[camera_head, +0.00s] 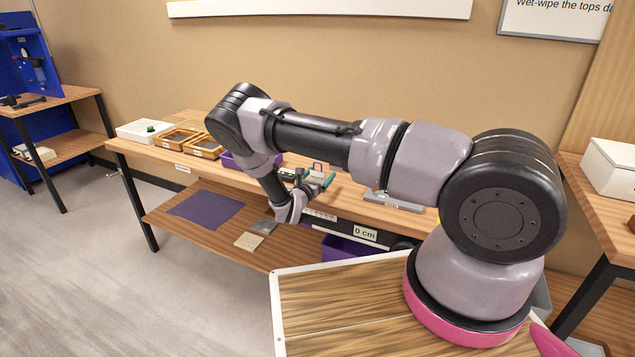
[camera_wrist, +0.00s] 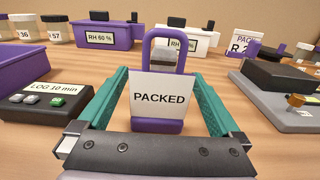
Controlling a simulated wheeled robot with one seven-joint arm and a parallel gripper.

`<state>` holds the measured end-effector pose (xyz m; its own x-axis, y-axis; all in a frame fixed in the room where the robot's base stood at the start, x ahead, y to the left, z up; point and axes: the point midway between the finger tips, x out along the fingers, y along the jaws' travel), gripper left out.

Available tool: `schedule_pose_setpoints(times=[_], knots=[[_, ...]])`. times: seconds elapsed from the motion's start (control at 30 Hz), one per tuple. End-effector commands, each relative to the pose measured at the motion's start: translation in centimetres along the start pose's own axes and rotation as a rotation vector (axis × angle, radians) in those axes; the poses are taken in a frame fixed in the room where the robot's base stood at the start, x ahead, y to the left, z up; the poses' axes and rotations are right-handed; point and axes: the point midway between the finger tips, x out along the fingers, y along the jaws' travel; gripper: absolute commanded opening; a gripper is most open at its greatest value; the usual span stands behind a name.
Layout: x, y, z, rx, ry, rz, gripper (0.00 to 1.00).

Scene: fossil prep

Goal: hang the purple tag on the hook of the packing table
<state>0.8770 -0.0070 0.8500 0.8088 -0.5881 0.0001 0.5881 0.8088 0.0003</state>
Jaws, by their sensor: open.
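The purple tag (camera_wrist: 158,102) stands upright on the wooden table in the wrist view. It has a purple loop on top and a white face reading PACKED. My gripper (camera_wrist: 157,76) is open, with one teal finger on each side of the tag. I cannot tell whether the fingers touch it. In the head view my gripper (camera_head: 309,179) is low over the table (camera_head: 350,190), and the tag's purple loop (camera_head: 317,165) shows between the fingers. I cannot make out a hook in either view.
A black LOG 10 min box (camera_wrist: 47,98) and a purple bin (camera_wrist: 20,67) are left of my gripper. A grey device (camera_wrist: 270,105) with a brass knob is at right.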

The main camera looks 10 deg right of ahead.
Motion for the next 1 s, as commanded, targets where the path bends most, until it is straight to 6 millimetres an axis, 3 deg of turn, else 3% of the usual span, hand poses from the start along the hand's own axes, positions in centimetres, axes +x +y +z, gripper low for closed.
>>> schedule_pose_setpoints(times=[0.1,0.33,0.37,0.5,0.57,0.83,1.0], knots=[[1.0,0.0,0.0,0.000,0.000,0.000,1.00],[1.2,0.1,0.0,0.000,0.000,0.001,1.00],[1.1,0.1,0.0,0.000,0.000,0.001,0.96],[1.1,0.0,0.0,0.000,0.000,0.001,0.43],[1.1,0.0,0.0,0.000,0.000,0.001,0.22],[1.1,0.1,0.2,0.001,0.000,0.001,0.21],[1.1,0.1,2.5,0.003,-0.001,0.001,0.21]])
